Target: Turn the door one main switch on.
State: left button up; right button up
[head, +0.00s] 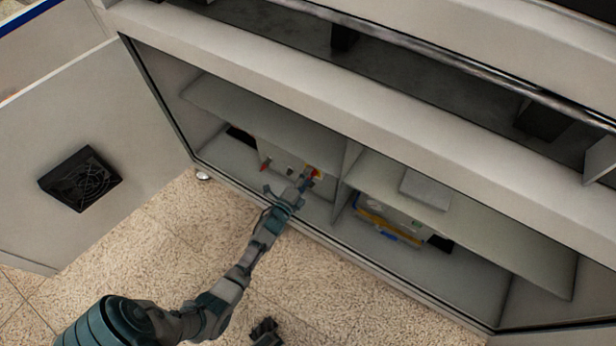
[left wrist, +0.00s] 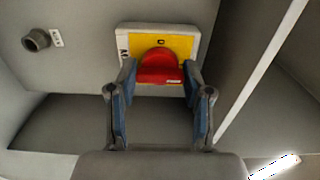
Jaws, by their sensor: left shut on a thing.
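The main switch is a red knob (left wrist: 160,68) on a yellow plate (left wrist: 184,45) with a pale surround, on the back wall of the left compartment. In the head view the yellow plate and red knob show as a small patch (head: 315,172) beyond my left gripper (head: 304,182). My left gripper (left wrist: 160,80) is shut on the red knob, one blue-grey finger on each side of it. The fingertips partly cover the sides of the knob. A small label shows above the knob, too small to read surely.
The open cabinet door (head: 95,130) with a black fan vent (head: 80,178) stands at left. A divider (head: 347,175) separates the compartments; the right one holds a panel with blue and yellow parts (head: 390,225). A dark round fitting (left wrist: 37,40) sits left of the switch. Floor lies in front.

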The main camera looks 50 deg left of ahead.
pick_arm(q)
jog(key=shift+d+f, duration=0.15)
jog(key=shift+f, duration=0.1)
jog(key=o, duration=0.9)
jog(key=shift+o, duration=1.3)
jog(key=shift+r, duration=0.1)
jog(key=v, duration=1.1)
jog(key=shift+s, duration=0.4)
jog(key=shift+d, duration=0.1)
